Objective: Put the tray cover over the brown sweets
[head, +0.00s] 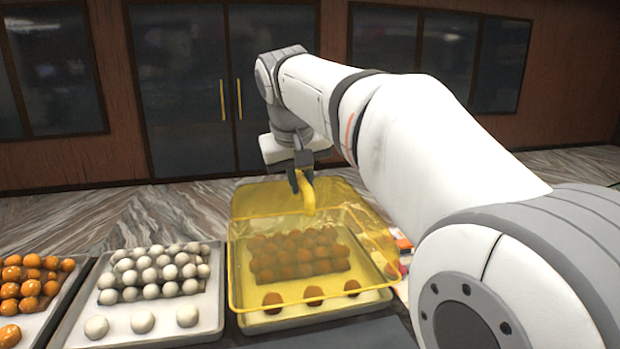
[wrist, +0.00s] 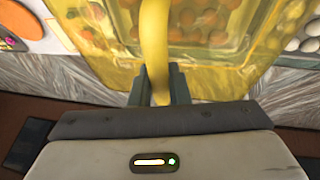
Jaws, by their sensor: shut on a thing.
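The tray cover (head: 240,262) is a clear yellow box with a curved yellow handle (head: 308,193) on top. My gripper (head: 304,180) is shut on this handle; the wrist view shows the handle (wrist: 154,45) between the two dark fingers (wrist: 159,88). The brown sweets (head: 298,254) lie piled on a pale tray (head: 270,325), with 3 in a front row, and show through the cover. The cover is over them in the head view, slightly tilted. I cannot tell whether its rim touches the tray.
A tray of white sweets (head: 160,272) stands close on the left, and a tray of orange sweets (head: 30,288) beyond it. Small colourful items (head: 402,243) lie right of the cover, partly behind my arm. The marble counter (head: 110,215) behind the trays is clear.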

